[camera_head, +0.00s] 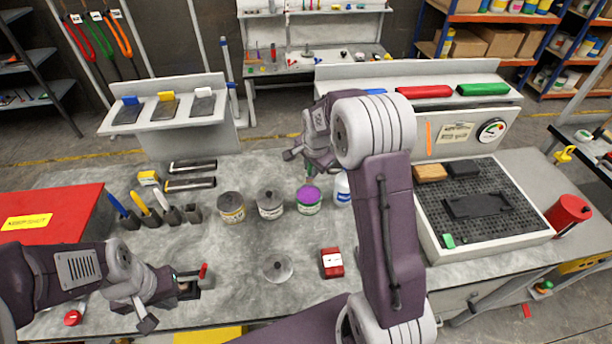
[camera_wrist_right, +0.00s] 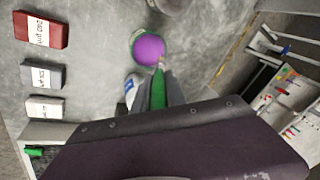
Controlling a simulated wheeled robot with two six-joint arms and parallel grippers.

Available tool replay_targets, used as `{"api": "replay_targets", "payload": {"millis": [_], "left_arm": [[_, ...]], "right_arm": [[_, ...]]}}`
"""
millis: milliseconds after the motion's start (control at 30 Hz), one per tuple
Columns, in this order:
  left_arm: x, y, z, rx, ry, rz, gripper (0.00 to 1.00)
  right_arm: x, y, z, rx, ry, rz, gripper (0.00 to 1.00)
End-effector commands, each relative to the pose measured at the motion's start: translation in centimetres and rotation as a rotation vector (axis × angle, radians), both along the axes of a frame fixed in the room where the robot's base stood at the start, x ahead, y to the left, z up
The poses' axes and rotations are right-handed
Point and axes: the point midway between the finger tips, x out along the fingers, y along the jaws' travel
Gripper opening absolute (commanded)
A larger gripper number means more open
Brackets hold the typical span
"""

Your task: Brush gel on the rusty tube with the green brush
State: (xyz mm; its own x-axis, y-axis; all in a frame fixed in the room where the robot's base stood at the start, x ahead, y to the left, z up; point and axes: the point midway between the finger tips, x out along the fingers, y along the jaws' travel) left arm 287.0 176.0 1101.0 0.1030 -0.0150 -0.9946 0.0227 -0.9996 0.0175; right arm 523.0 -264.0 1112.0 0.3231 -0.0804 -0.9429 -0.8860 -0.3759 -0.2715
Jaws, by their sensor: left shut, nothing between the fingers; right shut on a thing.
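The green brush (camera_wrist_right: 159,92) is in my right gripper (camera_wrist_right: 160,100), which is shut on it; in the head view only a little of the brush shows under the gripper (camera_head: 306,174). The brush's tip points at an open can of purple gel (camera_head: 308,199), also in the right wrist view (camera_wrist_right: 149,47); I cannot tell whether it touches the gel. My left gripper (camera_head: 176,288) is shut and empty at the front left, beside a small dark fixture with a red lever (camera_head: 203,271). A brownish patch shows there; I cannot tell if it is the rusty tube.
Grey holders carry blue and yellow brushes (camera_head: 140,203). Two grey-topped cans (camera_head: 231,207) stand left of the gel. A round grey lid (camera_head: 278,267) and red block (camera_head: 332,263) lie in front. A black-mesh tray (camera_head: 440,215) is right.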

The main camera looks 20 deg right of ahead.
Motion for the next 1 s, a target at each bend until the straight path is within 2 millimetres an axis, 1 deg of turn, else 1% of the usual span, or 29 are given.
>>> {"api": "replay_targets", "payload": {"millis": [167, 333, 733, 833, 1000], "left_arm": [[0.0, 0.0, -0.2, 0.0, 0.0, 0.0, 0.0], [0.0, 0.0, -0.9, 0.0, 0.0, 0.0, 0.0], [0.0, 0.0, -4.8, 0.0, 0.001, 0.0, 0.0], [0.0, 0.0, -5.1, 0.0, 0.0, 0.0, 0.0], [0.0, 0.0, -4.9, 0.0, 0.0, 0.0, 0.0]], "right_arm": [[0.0, 0.0, -0.2, -0.002, -0.008, 0.0, 0.0], [0.0, 0.0, -1.1, -0.002, -0.008, 0.001, 0.0], [-0.1, 0.0, -5.8, -0.002, -0.007, 0.002, 0.0], [-0.1, 0.0, -6.2, -0.002, -0.008, 0.002, 0.0], [-0.1, 0.0, -6.1, -0.002, -0.008, 0.002, 0.0]]}}
